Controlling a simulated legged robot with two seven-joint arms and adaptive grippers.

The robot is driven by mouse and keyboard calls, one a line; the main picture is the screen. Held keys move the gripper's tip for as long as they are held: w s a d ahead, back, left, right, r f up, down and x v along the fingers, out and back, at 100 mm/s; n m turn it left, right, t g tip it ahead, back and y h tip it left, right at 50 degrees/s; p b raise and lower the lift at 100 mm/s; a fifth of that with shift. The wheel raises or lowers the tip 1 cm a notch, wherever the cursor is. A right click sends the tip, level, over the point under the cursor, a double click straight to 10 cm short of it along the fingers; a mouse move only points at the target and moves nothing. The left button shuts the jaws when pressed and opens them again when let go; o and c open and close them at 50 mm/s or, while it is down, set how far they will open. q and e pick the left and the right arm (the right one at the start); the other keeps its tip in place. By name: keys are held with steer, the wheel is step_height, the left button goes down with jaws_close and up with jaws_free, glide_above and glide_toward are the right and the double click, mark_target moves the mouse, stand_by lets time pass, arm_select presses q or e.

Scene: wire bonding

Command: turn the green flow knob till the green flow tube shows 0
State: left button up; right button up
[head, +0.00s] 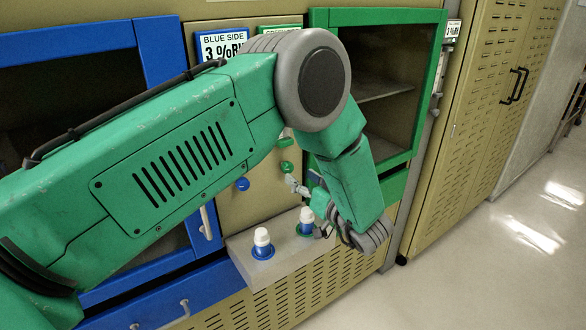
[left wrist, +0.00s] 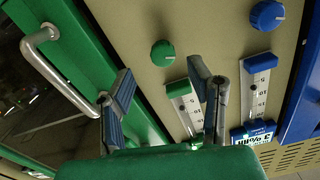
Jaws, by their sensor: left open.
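The green flow knob (left wrist: 162,53) is on the beige panel in the left wrist view, its pointer line toward the lower right. It also shows small in the head view (head: 286,167). The green flow tube (left wrist: 185,105) is a marked scale strip with a green end near the knob; its reading is too small to tell. My left gripper (left wrist: 163,92) is open and empty, its fingers spread with the knob beyond the gap, apart from it. In the head view it (head: 293,183) is just below the knob, partly hidden by my arm. My right gripper is not seen.
A blue knob (left wrist: 267,15) and blue flow tube (left wrist: 258,90) are beside the green ones. A green-framed door has a metal handle (left wrist: 42,36) near my left finger. Two white-capped bottles (head: 262,238) stand on a ledge (head: 245,262) below the panel.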

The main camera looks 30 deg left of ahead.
mark_target(290, 169)
arm_select(q)
steer(key=x, duration=0.6)
steer(key=shift+s+f, duration=0.2)
steer(key=shift+s, duration=0.1)
steer(key=shift+d+r, duration=0.3)
steer(key=shift+d, duration=0.45)
steer(key=shift+a, duration=0.25)
jaws_close()
steer(key=shift+s+a, duration=0.1)
steer(key=shift+a, duration=0.1)
steer(key=shift+a+f, duration=0.1)
